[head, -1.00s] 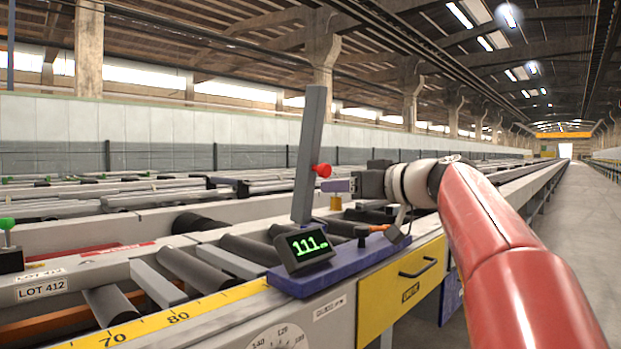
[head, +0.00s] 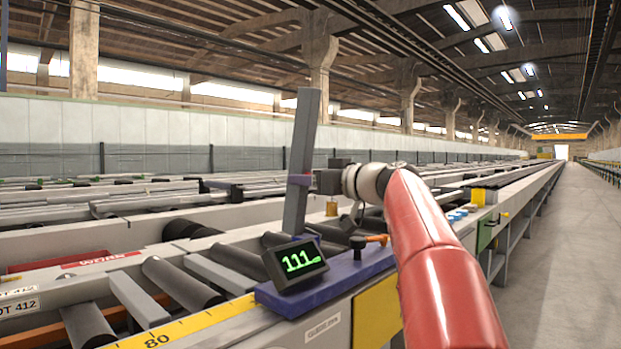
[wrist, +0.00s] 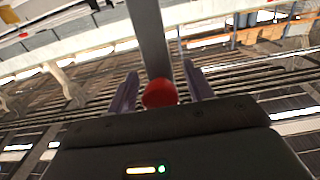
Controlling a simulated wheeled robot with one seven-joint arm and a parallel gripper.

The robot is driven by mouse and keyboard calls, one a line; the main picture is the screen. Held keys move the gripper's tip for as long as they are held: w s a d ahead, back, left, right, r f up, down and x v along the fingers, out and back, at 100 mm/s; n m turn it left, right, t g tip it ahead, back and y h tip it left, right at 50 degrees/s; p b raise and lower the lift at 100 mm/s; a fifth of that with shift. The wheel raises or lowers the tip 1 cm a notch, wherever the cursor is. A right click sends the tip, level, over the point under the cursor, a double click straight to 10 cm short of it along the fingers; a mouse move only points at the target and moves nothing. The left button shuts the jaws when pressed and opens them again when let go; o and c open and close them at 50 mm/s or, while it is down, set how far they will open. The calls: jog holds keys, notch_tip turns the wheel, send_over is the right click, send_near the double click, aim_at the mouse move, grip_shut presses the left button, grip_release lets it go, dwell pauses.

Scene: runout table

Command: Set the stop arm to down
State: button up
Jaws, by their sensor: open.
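The stop arm (head: 303,140) is a long grey bar. It stands up, nearly upright and leaning slightly, from a blue base plate (head: 345,277) on the roller table. Its red knob (wrist: 160,93) shows in the wrist view between my fingers; in the head view it is hidden behind my gripper. My gripper (head: 311,182) is at the bar's middle height, at its right side. In the wrist view my gripper (wrist: 160,72) is open, one finger on each side of the knob, and the grey bar (wrist: 150,40) runs up beyond it. Contact cannot be told.
An orange lever with a black knob (head: 358,243) is on the plate. A yellow panel (head: 378,312) is below. Rollers (head: 178,284) lie left; the aisle (head: 560,250) at right is clear.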

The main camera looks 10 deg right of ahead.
jog(key=shift+c, duration=0.2)
grip_shut()
jog(key=shift+r, duration=0.15)
